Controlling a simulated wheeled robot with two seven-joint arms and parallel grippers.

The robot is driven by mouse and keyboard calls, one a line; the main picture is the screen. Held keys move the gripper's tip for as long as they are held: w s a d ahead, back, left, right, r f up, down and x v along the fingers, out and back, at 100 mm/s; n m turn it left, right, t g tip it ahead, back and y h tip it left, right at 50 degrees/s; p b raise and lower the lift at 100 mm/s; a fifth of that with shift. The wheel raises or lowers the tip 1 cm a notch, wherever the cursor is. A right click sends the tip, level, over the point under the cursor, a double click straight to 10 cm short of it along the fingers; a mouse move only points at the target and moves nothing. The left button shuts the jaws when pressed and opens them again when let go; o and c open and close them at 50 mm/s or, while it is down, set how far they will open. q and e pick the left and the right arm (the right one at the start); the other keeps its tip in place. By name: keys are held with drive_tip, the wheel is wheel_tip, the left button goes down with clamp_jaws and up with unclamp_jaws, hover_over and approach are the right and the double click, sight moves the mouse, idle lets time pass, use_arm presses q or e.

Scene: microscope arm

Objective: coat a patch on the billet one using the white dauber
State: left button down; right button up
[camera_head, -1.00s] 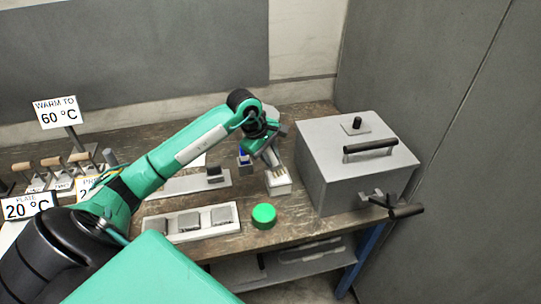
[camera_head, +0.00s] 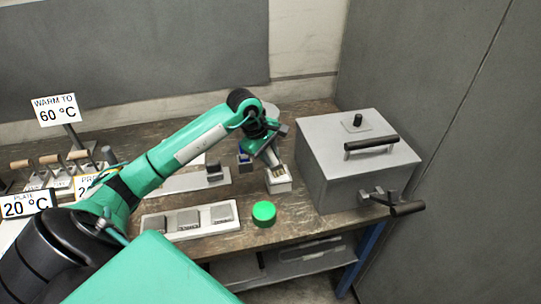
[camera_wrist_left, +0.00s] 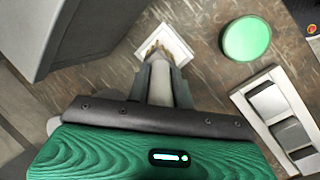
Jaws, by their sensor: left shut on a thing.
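My left gripper (camera_head: 271,155) is shut on a slim pale tool, apparently the white dauber (camera_wrist_left: 160,58), at the right of the bench. In the left wrist view its fingers (camera_wrist_left: 161,75) point at a small square white pot (camera_wrist_left: 178,38). The tool's brownish tip is over or in the pot; I cannot tell if it touches. In the head view the white pot (camera_head: 279,187) stands below the gripper. Several grey billets (camera_head: 188,219) sit in a white tray (camera_head: 158,237) at the front; their markings are too small to read. My right gripper is not in view.
A green round disc (camera_head: 264,213) lies between tray and pot. A large grey box (camera_head: 365,170) with handles stands close right of the gripper. A pale plate with a dark block (camera_head: 214,172) is behind the tray. Wooden-handled tools (camera_head: 50,160) and signs stand left.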

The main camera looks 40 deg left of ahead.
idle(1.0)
use_arm(q)
drive_tip(key=shift+f+b, duration=0.1)
drive_tip(key=shift+b, duration=0.35)
idle(0.5)
drive_tip(key=shift+r+p, duration=0.5)
drive_tip(key=shift+r, duration=0.8)
drive_tip(key=shift+r+p, duration=0.8)
drive_tip(key=shift+r, duration=1.4)
